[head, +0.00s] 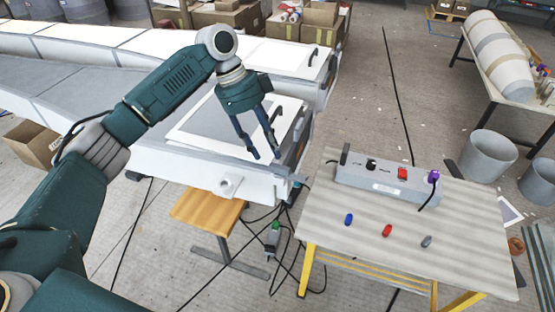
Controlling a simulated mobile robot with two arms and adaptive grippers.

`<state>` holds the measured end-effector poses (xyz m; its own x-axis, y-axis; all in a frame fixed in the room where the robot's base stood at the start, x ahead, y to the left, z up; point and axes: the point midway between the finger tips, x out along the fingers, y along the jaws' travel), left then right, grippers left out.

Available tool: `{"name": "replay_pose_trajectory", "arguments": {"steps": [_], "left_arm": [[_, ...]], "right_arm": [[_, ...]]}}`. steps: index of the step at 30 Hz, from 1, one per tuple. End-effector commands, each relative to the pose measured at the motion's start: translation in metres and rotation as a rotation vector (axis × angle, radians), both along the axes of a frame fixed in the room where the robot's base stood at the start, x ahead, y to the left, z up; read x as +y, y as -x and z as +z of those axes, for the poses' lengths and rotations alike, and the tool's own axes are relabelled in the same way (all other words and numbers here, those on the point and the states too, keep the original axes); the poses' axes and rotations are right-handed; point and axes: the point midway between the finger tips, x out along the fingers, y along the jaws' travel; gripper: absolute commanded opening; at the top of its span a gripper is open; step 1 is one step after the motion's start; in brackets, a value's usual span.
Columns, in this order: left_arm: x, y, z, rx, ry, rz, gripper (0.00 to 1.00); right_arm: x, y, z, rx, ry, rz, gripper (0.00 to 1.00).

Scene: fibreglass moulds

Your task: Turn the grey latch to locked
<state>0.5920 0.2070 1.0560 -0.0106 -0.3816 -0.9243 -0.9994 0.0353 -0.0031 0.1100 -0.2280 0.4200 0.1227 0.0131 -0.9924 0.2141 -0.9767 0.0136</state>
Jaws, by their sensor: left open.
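A small grey piece (426,241), which looks like the grey latch, is on the pale tabletop (470,265) at the right. It is the rightmost in a row with a similar blue piece (349,219) and red piece (387,231). It is too small to tell which way it is turned, and no locked mark can be read. My left gripper (265,156) is open and empty, pointing down over the end of the white mould (180,160). It is left of the table and well apart from the grey piece. My right gripper is not in view.
A grey control box (385,184) with a black knob, a red switch and a purple plug stands along the table's back. Dark cables (285,245) lie on the floor by a wooden stool (207,210). The tabletop in front of the row is clear.

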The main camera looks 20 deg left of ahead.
Motion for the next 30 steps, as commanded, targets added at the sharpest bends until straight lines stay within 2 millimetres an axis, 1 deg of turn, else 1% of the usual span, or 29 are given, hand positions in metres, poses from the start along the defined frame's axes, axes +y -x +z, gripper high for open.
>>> {"name": "replay_pose_trajectory", "arguments": {"steps": [1, 4, 6, 8, 12, 18, 23, 24, 29, 30], "left_arm": [[-0.005, 0.001, -0.008, 0.004, 0.0, -0.002, 0.42], [-0.012, 0.002, -0.026, 0.005, 0.0, -0.001, 0.42], [-0.017, 0.002, -0.037, 0.004, 0.0, -0.002, 0.42], [-0.02, 0.001, -0.045, 0.003, 0.0, -0.001, 0.42], [-0.025, 0.001, -0.058, 0.001, 0.0, 0.0, 0.42], [-0.027, 0.001, -0.064, -0.001, 0.001, 0.0, 0.42], [-0.027, 0.001, -0.064, -0.001, 0.0, 0.001, 0.42], [-0.027, 0.001, -0.064, -0.001, 0.0, 0.001, 0.34], [-0.027, 0.0, -0.063, -0.001, 0.001, 0.002, 0.02], [-0.027, 0.0, -0.063, -0.002, 0.001, 0.001, 0.0]], "right_arm": [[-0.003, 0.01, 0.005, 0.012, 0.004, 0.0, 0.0], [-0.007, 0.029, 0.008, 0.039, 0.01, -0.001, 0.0], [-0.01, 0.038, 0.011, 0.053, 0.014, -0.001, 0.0], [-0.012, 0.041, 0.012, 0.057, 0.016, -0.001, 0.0], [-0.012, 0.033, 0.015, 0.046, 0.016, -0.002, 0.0], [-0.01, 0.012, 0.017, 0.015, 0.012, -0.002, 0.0], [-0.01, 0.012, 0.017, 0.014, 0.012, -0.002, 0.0], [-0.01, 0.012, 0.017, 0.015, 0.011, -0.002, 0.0], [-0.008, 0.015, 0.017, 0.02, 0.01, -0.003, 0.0], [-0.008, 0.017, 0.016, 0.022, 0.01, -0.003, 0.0]]}}
